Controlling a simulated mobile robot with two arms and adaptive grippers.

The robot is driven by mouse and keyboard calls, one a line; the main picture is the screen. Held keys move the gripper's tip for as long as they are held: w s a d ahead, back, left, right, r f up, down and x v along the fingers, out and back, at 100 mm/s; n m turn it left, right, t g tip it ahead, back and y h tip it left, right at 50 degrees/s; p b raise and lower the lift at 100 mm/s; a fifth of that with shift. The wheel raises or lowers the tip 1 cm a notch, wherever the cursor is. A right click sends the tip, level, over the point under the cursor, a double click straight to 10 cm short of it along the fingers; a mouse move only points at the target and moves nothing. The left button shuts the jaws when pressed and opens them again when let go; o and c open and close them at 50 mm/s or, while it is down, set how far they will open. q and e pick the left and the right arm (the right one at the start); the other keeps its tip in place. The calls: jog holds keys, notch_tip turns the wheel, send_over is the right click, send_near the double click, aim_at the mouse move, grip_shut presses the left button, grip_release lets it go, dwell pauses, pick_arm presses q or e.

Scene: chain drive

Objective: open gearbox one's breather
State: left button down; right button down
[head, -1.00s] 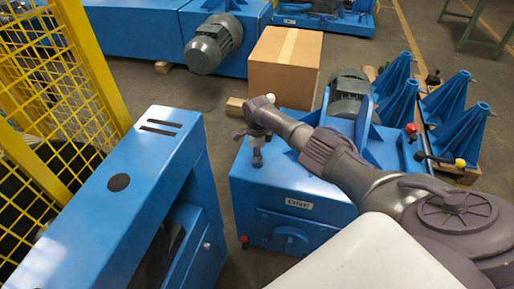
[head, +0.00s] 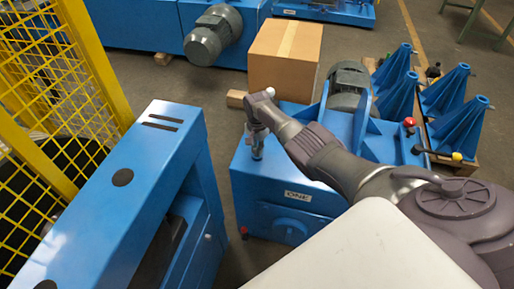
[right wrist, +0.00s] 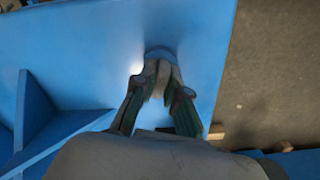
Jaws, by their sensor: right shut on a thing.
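Gearbox one (head: 262,187) is a blue housing with a "ONE" label (head: 298,196) on its front. Its breather (head: 257,153) is a small grey upright fitting on the near left part of the top. My right gripper (head: 257,135) points down over the breather and is shut on it. In the right wrist view, the fingers (right wrist: 163,85) close around the breather, whose round base (right wrist: 160,52) shows on the blue top. The fingers hide most of the breather, so I cannot tell how far it is turned. My left gripper is not in view.
A blue machine frame (head: 120,205) stands close on the left, beside a yellow mesh guard (head: 75,90). A cardboard box (head: 284,60) and a motor (head: 348,85) are behind. Blue cone stands (head: 462,98) are at the right. A red knob (head: 409,122) stands on the gearbox's right side.

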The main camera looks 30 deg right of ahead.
jog(key=n, duration=0.4)
jog(key=shift+n, duration=0.4)
jog(key=n, duration=1)
jog(key=shift+s+n, duration=0.1)
jog(key=shift+n, duration=0.3)
jog(key=shift+n+b, duration=0.35)
jog(key=shift+n, duration=1.95)
jog(key=c, duration=1.2)
grip_release()
jog(key=shift+d, duration=0.1)
jog(key=shift+r, duration=0.1)
